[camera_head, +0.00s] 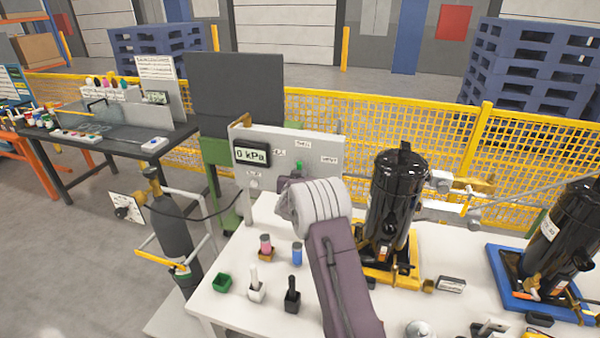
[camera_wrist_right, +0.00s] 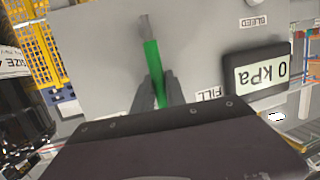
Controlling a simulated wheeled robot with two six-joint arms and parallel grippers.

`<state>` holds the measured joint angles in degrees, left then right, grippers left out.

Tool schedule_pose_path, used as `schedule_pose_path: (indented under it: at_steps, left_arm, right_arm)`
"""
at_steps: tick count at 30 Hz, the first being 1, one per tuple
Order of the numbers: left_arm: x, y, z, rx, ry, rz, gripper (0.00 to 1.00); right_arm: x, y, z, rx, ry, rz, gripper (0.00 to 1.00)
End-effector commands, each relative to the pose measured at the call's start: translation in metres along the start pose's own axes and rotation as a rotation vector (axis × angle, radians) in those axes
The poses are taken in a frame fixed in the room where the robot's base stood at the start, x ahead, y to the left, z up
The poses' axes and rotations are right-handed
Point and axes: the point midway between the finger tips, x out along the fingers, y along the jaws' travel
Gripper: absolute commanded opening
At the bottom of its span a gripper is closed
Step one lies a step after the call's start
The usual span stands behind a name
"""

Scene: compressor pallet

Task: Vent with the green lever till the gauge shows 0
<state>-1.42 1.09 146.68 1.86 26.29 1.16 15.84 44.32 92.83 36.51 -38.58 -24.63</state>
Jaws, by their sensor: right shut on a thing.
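The grey panel (camera_head: 322,150) stands at the back of the white table, with a gauge (camera_head: 251,155) on it reading 0 kPa. The gauge also shows upside down in the right wrist view (camera_wrist_right: 262,76), again reading 0 kPa. The green lever (camera_wrist_right: 152,62) runs up the panel between the fingers of my right gripper (camera_wrist_right: 160,94), which is shut on it. In the head view only a small green part of the lever (camera_head: 298,165) shows above my right arm, which hides most of the gripper. My left gripper is not in view.
A black compressor (camera_head: 394,205) on a yellow base stands right of my arm; another stands on a blue tray (camera_head: 505,275). A grey cylinder (camera_head: 172,232) stands left of the table.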

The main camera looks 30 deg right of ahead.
Motion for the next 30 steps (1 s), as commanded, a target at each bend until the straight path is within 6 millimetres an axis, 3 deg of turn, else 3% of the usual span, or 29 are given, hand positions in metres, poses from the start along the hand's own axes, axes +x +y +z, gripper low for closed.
schedule_pose_path:
  at_steps: [7,8,9,10,22,30]
  left_arm:
    - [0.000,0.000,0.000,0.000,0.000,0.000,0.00]
    - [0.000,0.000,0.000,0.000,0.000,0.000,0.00]
    - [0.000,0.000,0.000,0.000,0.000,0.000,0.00]
    - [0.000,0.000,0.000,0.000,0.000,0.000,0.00]
    - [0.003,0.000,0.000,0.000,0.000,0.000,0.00]
    - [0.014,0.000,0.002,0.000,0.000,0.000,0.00]
  right_arm:
    - [0.000,0.000,0.000,0.000,0.001,0.000,0.00]
    - [0.000,0.000,0.000,0.000,0.001,0.000,0.22]
    - [0.000,0.000,0.000,0.000,0.001,0.000,0.33]
    - [0.000,0.000,0.000,0.000,0.001,0.000,0.38]
    - [-0.007,-0.001,0.001,0.000,0.000,-0.001,0.38]
    - [-0.057,-0.001,0.002,0.000,0.001,-0.003,0.38]
